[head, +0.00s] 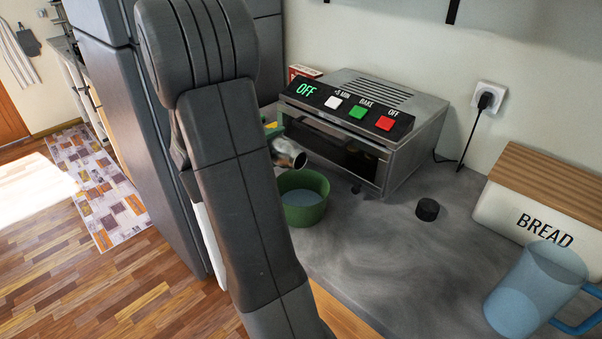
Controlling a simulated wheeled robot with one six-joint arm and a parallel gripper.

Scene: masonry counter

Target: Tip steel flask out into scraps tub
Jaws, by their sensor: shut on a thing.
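The steel flask (290,157) shows as a short metallic cylinder just right of my arm. It is tilted well over, with its open end pointing right and down. It is above the rim of a green tub (303,212), which stands on the counter and has a pale bluish surface inside, like liquid. My gripper (273,131) is mostly hidden behind my arm; only a small green and yellow part shows. It is shut on the flask. The flask's rear part is hidden, and I cannot make out a stream from its mouth.
A toaster oven (400,140) stands close behind the tub and flask. A small black cylinder (427,209) sits on the grey counter (375,260). A bread bin (530,215) and a blue translucent jug (530,290) are at the right. The counter's middle is clear.

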